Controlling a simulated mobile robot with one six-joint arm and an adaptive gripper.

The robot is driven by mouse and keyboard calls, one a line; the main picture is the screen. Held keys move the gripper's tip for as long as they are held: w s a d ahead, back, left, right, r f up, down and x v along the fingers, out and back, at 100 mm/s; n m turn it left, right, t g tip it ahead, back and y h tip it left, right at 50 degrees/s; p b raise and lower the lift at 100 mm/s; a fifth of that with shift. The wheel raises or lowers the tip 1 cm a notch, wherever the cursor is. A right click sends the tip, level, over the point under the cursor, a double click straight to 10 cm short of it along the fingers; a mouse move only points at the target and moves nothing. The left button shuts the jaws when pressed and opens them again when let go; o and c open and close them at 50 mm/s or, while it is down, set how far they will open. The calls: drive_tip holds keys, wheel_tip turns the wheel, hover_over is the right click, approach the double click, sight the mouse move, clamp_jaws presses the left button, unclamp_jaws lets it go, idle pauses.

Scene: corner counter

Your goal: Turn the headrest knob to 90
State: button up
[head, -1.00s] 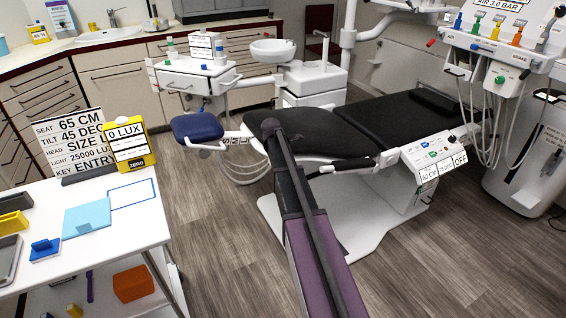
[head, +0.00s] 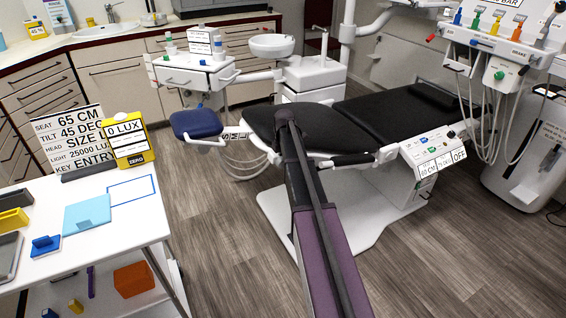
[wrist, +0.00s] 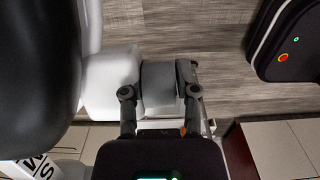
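In the head view the dental chair (head: 384,118) has a blue headrest pad (head: 197,124) at its left end. White S-M-L labels (head: 234,136) stand between pad and backrest. I cannot make out the headrest knob for certain. My arm reaches over the backrest and hides my gripper in the head view. In the wrist view my gripper (wrist: 160,88) has its fingers around a grey and white block next to a white chair part (wrist: 108,84). I cannot tell whether the fingers touch it. The label block (wrist: 32,166) shows at lower left.
The chair's control panel (head: 436,151) and delivery unit (head: 500,50) are at right. Wooden floor is free in front.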

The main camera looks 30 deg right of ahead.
drive_tip(key=o, duration=0.3)
drive_tip(key=shift+h, duration=0.4)
